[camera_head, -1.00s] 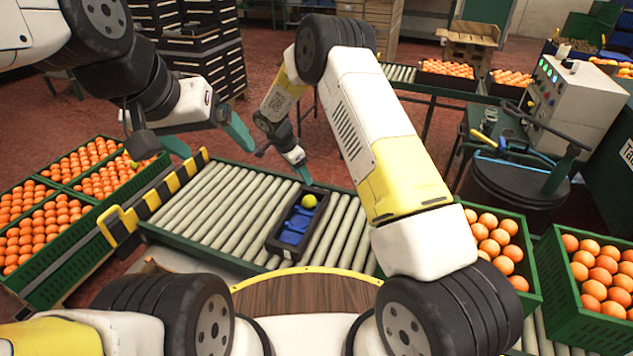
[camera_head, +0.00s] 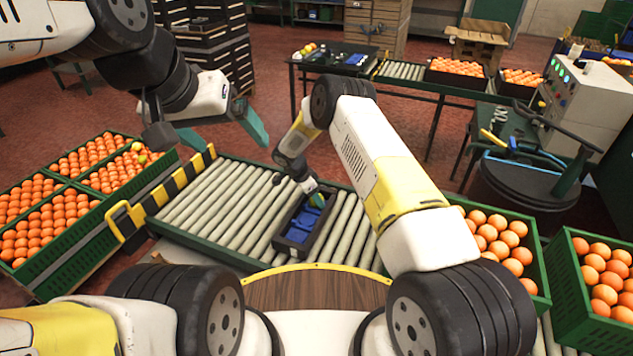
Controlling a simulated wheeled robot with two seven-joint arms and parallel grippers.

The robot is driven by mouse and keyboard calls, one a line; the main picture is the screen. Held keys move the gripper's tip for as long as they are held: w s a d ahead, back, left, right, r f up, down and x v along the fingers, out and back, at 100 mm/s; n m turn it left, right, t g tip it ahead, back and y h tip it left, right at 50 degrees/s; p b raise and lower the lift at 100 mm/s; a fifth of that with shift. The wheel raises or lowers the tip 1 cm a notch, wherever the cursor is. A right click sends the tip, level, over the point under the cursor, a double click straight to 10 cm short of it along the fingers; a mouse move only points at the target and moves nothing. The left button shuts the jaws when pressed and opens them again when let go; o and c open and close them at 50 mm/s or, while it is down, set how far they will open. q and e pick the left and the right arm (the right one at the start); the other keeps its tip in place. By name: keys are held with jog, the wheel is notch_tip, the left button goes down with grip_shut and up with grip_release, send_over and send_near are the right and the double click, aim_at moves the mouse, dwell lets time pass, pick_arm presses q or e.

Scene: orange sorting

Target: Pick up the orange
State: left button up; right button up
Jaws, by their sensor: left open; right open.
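A small dark tray (camera_head: 281,241) with blue compartments sits on the roller conveyor. A yellow-green round fruit (camera_head: 317,201) is at the tray's far end, mostly hidden by my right gripper. My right gripper (camera_head: 315,191) is open and low over that end of the tray, its fingers at the fruit; whether they touch it I cannot tell. My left gripper (camera_head: 226,138) is open and empty, above the far left part of the conveyor, with teal fingers spread. Many oranges lie in the green crates (camera_head: 122,192) at left, with yellow-green ones among them.
The conveyor (camera_head: 205,205) has bare rollers left of the tray. A yellow-black striped barrier (camera_head: 177,190) edges its left end. Green crates of oranges (camera_head: 490,237) stand at right. A second conveyor (camera_head: 402,71) and a control box (camera_head: 582,105) are behind.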

jog(key=c, duration=1)
jog(key=shift+c, duration=0.2)
